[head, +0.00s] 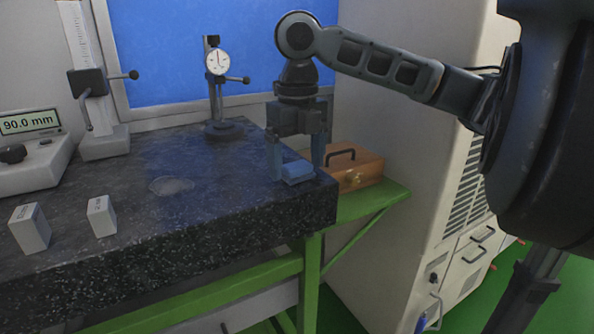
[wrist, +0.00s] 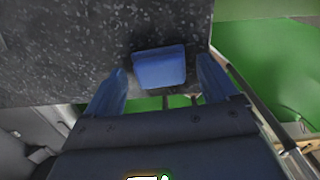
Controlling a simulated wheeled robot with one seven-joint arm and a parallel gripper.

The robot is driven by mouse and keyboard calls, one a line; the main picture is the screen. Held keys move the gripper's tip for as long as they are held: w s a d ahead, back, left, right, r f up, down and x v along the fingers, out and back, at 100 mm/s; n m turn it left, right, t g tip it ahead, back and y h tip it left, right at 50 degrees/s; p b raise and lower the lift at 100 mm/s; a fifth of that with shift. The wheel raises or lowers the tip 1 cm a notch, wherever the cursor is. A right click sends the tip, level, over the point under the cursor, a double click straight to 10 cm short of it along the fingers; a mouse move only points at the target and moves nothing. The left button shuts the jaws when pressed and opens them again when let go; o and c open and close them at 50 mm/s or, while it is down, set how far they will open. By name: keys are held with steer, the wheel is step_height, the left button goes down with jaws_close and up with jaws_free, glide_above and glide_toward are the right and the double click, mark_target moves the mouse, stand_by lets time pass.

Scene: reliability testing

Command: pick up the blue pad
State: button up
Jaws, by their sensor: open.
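The blue pad (head: 298,172) lies on the dark speckled granite slab (head: 215,180) near its right corner. In the wrist view the pad (wrist: 160,67) sits at the slab's edge, between and just beyond the two fingertips. My gripper (head: 297,172) points down over the pad with its fingers apart, one on each side of it. In the wrist view the gripper (wrist: 162,80) is open, with a gap showing between each finger and the pad. The fingers partly cover the pad in the head view.
A wooden box with a handle (head: 357,170) sits on the green frame just right of the slab. A dial gauge on a stand (head: 218,62) is behind left. Two pale blocks (head: 102,216) (head: 30,228), a height gauge (head: 95,90) and a display unit (head: 30,150) stand further left.

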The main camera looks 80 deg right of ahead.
mark_target(302, 163)
steer(key=c, duration=1.1)
steer(key=shift+c, duration=0.2)
steer(key=shift+r, duration=0.5)
steer(key=r, duration=0.2)
steer(key=d+r, duration=0.1)
steer(key=shift+s+r+b, duration=0.3)
steer(key=shift+s+b, duration=0.05)
steer(key=s+d+r+b, duration=0.1)
steer(key=s+d+r, duration=0.5)
steer(key=s+d, duration=0.1)
steer(key=shift+s+d+r, duration=0.2)
steer(key=shift+r, duration=0.05)
